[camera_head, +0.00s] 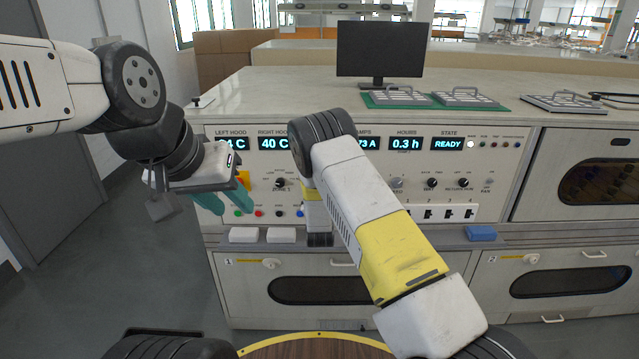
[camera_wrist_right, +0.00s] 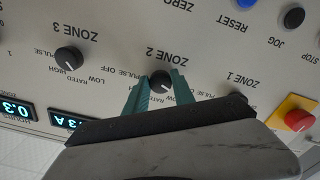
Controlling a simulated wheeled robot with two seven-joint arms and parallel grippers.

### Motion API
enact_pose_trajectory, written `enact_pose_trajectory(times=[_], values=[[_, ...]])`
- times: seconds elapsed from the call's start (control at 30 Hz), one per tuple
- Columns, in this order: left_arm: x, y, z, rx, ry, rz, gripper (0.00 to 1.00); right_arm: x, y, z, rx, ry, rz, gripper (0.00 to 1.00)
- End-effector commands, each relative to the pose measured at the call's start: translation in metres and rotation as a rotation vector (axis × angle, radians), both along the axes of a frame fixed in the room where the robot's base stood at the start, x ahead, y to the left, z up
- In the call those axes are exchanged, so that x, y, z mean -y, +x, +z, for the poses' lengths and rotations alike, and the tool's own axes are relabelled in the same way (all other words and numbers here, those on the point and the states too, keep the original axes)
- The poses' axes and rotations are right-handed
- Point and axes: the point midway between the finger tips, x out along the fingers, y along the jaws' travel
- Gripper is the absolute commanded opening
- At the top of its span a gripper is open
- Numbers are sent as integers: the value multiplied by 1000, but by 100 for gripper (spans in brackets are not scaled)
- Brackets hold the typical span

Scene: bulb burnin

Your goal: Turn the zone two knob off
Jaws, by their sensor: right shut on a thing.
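The zone two knob (camera_wrist_right: 160,80) is a small black round knob on the light panel, under an upside-down ZONE 2 label in the right wrist view. My right gripper (camera_wrist_right: 159,91) has its two teal fingers on either side of the knob, shut on it. The fingers partly cover the printing around it, and I cannot clearly read its setting. In the head view my right arm hides this knob. My left gripper (camera_head: 226,201) hangs in front of the panel's left part, its teal fingers apart and empty.
The zone 3 knob (camera_wrist_right: 68,57) and zone 1 knob (camera_wrist_right: 238,100) flank it. A red button on a yellow plate (camera_wrist_right: 297,121) is beyond zone 1. White blocks (camera_head: 243,235) and a blue block (camera_head: 481,233) lie on the ledge. A monitor (camera_head: 379,50) stands on the bench.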

Motion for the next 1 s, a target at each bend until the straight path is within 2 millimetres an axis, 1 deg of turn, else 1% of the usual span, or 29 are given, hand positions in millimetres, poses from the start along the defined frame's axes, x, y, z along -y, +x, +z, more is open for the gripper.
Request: enact_pose_trajectory(times=[0.1, 0.33, 0.9, 0.93, 1.0], values=[[0, 0, 0, 0, 0, 0, 36, -1, -1, -1, -2, -69, 1, 0], [0, 0, 0, 0, 0, 0, 36, 1, 0, -1, -2, -152, 0, 0], [0, 0, 0, 0, 0, 0, 36, 0, -1, -1, -3, -183, 1, 0], [0, 0, 0, 0, 0, 0, 36, 0, -1, -1, -3, -183, 1, 34], [0, 0, 0, 0, 0, 0, 36, 0, -1, -1, -3, -182, 1, 48]])
